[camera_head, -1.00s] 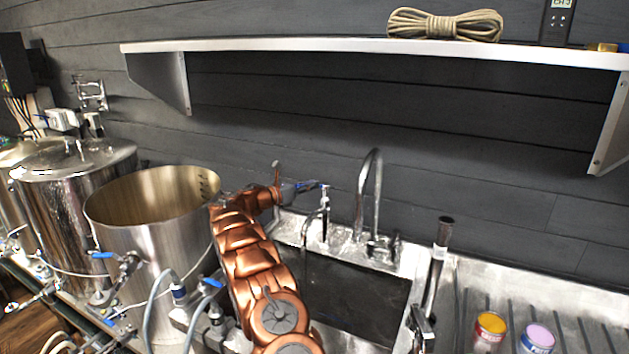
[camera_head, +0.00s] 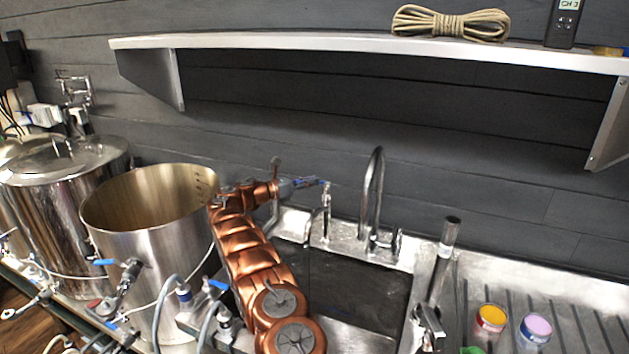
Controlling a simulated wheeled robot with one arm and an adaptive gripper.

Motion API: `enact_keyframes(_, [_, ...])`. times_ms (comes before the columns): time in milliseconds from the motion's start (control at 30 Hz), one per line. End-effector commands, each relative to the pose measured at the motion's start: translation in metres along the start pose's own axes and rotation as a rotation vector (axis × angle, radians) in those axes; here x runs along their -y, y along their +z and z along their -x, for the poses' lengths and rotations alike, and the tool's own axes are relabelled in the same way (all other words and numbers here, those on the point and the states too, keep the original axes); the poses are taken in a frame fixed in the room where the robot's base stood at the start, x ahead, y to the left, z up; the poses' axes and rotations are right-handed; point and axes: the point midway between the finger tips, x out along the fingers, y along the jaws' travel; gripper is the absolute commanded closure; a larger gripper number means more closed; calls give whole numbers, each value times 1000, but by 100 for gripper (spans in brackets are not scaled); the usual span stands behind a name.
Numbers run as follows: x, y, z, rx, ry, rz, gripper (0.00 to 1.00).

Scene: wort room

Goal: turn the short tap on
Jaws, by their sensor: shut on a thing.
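The short tap (camera_head: 326,213) is a slim metal tap at the back of the sink, left of the tall curved tap (camera_head: 372,190). A blue lever (camera_head: 313,181) sticks out to the left at its top. My gripper (camera_head: 297,184), at the end of the copper-coloured arm, reaches the lever from the left and is shut on it. The fingertips are small and dark here, so their exact hold is hard to see. Whether water runs from the spout cannot be made out.
The sink (camera_head: 352,295) lies below the taps. An open steel pot (camera_head: 150,250) and a lidded pot (camera_head: 60,215) stand left. A metal shelf (camera_head: 370,43) with rope (camera_head: 450,22) hangs above. Two small tins (camera_head: 490,325) (camera_head: 536,331) stand on the right drainboard.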

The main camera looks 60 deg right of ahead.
Motion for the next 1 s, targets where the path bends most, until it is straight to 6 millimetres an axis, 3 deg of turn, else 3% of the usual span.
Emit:
enact_keyframes(367, [0, 1, 0, 0, -2, -2, 100])
enact_keyframes(400, [0, 1, 0, 0, -2, -2, 84])
enact_keyframes(633, [0, 0, 0, 0, -2, -1, 61])
enact_keyframes(1000, [0, 0, 4, -1, -1, -1, 61])
